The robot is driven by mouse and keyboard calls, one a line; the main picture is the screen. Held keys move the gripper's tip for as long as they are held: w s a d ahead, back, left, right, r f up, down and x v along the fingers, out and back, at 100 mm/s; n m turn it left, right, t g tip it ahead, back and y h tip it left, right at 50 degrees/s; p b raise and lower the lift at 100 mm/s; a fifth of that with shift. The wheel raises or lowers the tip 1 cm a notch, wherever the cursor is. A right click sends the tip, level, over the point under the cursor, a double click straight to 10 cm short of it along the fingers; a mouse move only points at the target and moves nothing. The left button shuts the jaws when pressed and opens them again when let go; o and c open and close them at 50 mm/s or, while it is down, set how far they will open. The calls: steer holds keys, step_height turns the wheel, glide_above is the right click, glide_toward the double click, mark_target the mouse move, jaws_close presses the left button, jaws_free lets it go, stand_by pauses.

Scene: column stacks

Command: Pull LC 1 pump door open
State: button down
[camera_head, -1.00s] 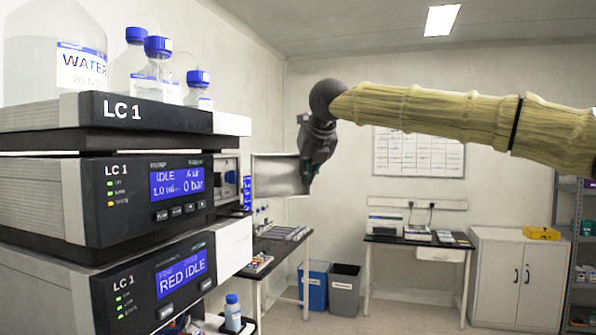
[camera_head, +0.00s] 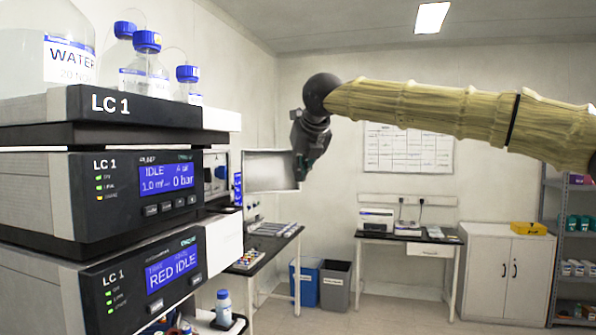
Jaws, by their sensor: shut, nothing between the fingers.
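The LC 1 stack stands at the left, and its pump module (camera_head: 130,200) shows "IDLE" and "0 bar" on a blue screen. The pump door (camera_head: 268,171) is a pale flat panel standing out to the right of the module, swung open. The module's interior (camera_head: 215,180) shows beside it. My gripper (camera_head: 301,168) points down at the door's outer right edge, shut with nothing held. It overlaps that edge in the picture; I cannot tell whether it touches. The fingertips are small and dark.
Bottles with blue caps (camera_head: 147,68) and a water container (camera_head: 58,50) stand on top of the stack. A side bench (camera_head: 262,250), bins (camera_head: 335,285) and a white cabinet (camera_head: 505,270) stand behind. Floor shows between them.

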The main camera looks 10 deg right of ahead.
steer(key=d+b+v, duration=0.1)
steer(key=b+v, duration=0.2)
steer(key=v, duration=0.8)
steer(key=shift+s+f, duration=0.3)
